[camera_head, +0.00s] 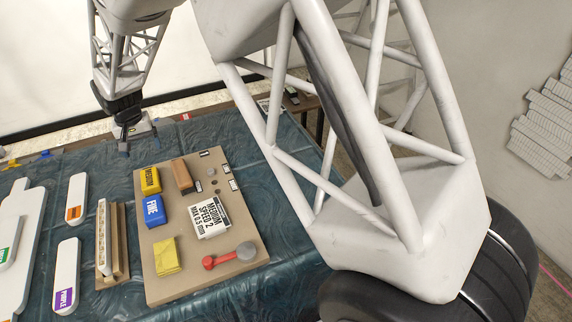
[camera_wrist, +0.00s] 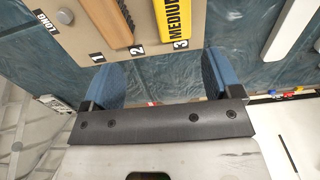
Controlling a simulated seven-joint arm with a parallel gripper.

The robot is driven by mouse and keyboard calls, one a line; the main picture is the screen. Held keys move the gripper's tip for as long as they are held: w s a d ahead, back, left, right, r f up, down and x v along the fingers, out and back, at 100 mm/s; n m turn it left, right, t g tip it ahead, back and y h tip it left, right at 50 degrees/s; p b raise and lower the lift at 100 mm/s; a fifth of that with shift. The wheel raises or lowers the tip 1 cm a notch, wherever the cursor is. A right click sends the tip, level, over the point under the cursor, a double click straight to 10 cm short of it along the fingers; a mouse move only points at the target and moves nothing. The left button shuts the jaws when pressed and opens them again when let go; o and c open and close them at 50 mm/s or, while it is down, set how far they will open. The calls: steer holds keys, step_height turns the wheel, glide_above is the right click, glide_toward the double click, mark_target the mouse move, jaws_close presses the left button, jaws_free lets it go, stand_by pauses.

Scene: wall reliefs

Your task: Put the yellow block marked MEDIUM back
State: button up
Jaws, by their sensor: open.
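The yellow block marked MEDIUM (camera_head: 150,180) lies on the far left part of a tan board (camera_head: 165,276), left of a brown block (camera_head: 182,175) and beyond a blue block marked FINE (camera_head: 153,210). In the wrist view the yellow block (camera_wrist: 177,20) shows at the top, its near end beside the number 3. My gripper (camera_head: 139,143) is beyond the board's far edge, apart from the block. In the wrist view my gripper (camera_wrist: 159,65) is open with nothing between its fingers. The far end of the yellow block is cut off there.
White paddles (camera_head: 76,201) and a wooden rack (camera_head: 112,240) stand left. My arm hides the right side. Blue sheeting beyond the board is mostly clear.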

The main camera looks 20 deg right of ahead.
steer(key=s+d+r+t, duration=0.1)
steer(key=s+d+r, duration=1.35)
steer(key=d, duration=0.25)
steer(key=s+d, duration=0.5)
steer(key=s, duration=0.7)
steer(key=s+d+r+t, duration=0.1)
steer(key=s+d, duration=0.5)
steer(key=s, duration=0.7)
steer(key=shift+s+d+r, duration=0.15)
